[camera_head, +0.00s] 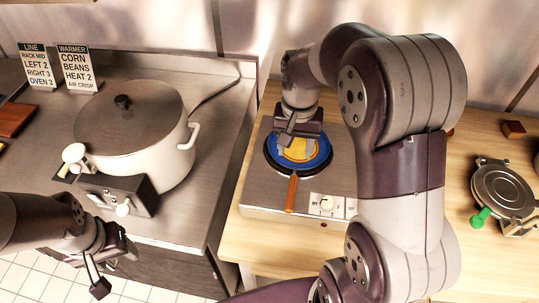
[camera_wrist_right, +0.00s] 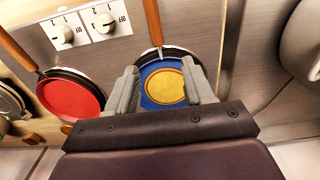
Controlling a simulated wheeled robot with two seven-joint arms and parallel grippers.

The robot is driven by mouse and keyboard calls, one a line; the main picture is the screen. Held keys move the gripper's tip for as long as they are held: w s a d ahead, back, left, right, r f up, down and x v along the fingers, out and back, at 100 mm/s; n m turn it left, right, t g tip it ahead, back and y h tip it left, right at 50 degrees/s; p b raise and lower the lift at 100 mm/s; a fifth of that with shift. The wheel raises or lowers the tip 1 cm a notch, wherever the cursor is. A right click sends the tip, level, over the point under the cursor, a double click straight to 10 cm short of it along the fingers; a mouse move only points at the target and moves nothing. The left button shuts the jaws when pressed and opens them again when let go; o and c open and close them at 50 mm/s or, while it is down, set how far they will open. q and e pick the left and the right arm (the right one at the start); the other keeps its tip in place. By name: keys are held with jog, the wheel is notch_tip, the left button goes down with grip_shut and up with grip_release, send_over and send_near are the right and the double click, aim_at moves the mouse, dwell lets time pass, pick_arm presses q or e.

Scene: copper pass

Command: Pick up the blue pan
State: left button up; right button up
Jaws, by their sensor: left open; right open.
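The blue pan (camera_head: 322,161) sits on a steel burner unit, with a yellow round patch in its middle and a brown handle pointing toward the front. My right gripper (camera_head: 296,140) is over the pan's far side and hides part of it. In the right wrist view, the blue pan (camera_wrist_right: 151,97) shows between the two spread fingers of my right gripper (camera_wrist_right: 161,72), which hold nothing. Whether the fingers touch the pan is unclear. My left gripper (camera_head: 105,270) is open and empty at the lower left, far from the pan.
A red pan (camera_wrist_right: 72,100) sits beside the blue one, hidden by my right arm in the head view. A large lidded white pot (camera_head: 145,160) stands on the left counter (camera_head: 215,135). A waffle iron (camera_head: 503,188) lies at the right. Burner knobs (camera_head: 327,203) are near the blue pan's handle.

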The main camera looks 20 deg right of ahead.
aim_at(294, 176)
jog(key=f, duration=0.2)
jog(key=s+d+f, duration=0.1)
jog(key=shift+f, duration=0.35)
jog(key=f, duration=0.2)
jog(key=f+p, duration=0.1)
jog(key=f, duration=0.2)
jog(key=f+p, duration=0.1)
jog(key=f, duration=0.2)
jog(key=shift+w+a, duration=0.25)
jog(key=shift+w, duration=0.1)
jog(key=shift+w+f, duration=0.1)
jog(key=shift+f, duration=0.2)
jog(key=c, duration=0.5)
grip_shut()
pick_arm(q)
jog(key=r, duration=0.2)
jog(key=shift+s+d+r, duration=0.1)
jog(key=shift+d+r, duration=0.2)
